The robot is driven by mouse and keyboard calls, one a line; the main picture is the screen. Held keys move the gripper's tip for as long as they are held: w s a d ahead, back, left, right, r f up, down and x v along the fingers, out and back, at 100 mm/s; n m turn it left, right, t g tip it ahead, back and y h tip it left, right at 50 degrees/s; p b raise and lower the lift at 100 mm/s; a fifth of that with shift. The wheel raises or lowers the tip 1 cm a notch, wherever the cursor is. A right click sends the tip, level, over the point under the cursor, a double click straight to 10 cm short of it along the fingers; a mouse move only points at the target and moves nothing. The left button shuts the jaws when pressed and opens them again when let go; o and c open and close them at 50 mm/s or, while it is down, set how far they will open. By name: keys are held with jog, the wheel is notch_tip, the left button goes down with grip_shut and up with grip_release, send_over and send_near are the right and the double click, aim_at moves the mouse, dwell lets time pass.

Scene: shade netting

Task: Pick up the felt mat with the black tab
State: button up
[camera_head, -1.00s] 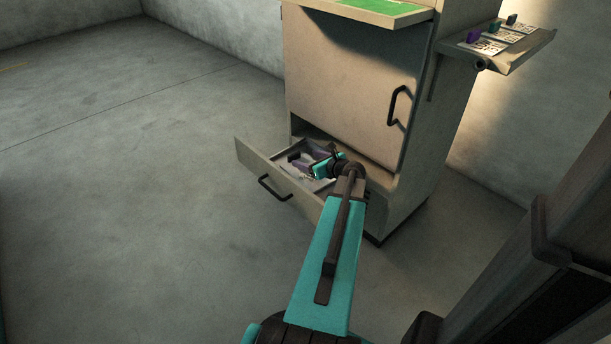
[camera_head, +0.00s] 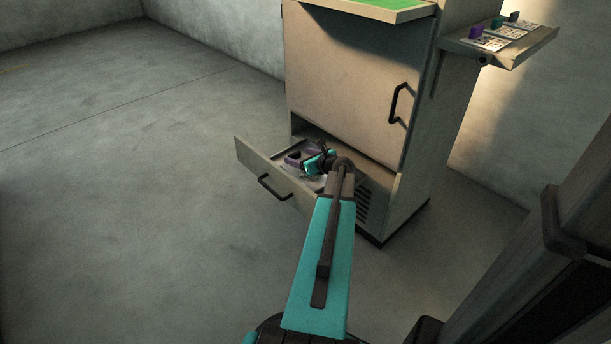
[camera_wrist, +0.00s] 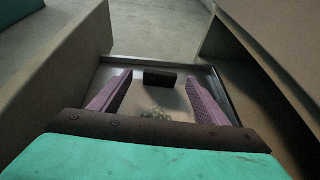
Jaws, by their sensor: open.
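My gripper (camera_wrist: 158,78) is open, with its two purple fingers reaching down into the open drawer (camera_head: 262,172). In the wrist view a black tab (camera_wrist: 160,80) shows between the fingers, apart from both, near the far end of the drawer. Below it lies a pale, mottled patch (camera_wrist: 157,113), which may be the felt mat; its outline is hard to tell. In the head view my gripper (camera_head: 300,158) is over the drawer and a dark block shows between its fingers. My gripper and wrist hide much of the drawer's inside.
The drawer is pulled out from a beige cabinet (camera_head: 350,85) with a closed door just above. The drawer walls and the cabinet flank my gripper closely. A side shelf (camera_head: 520,42) holds several cards with coloured tabs. A green sheet (camera_head: 390,6) lies on top. The floor at left is clear.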

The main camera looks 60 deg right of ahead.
jog(key=shift+x, duration=1.25)
jog(key=shift+c, duration=0.2)
jog(key=c, duration=1.1)
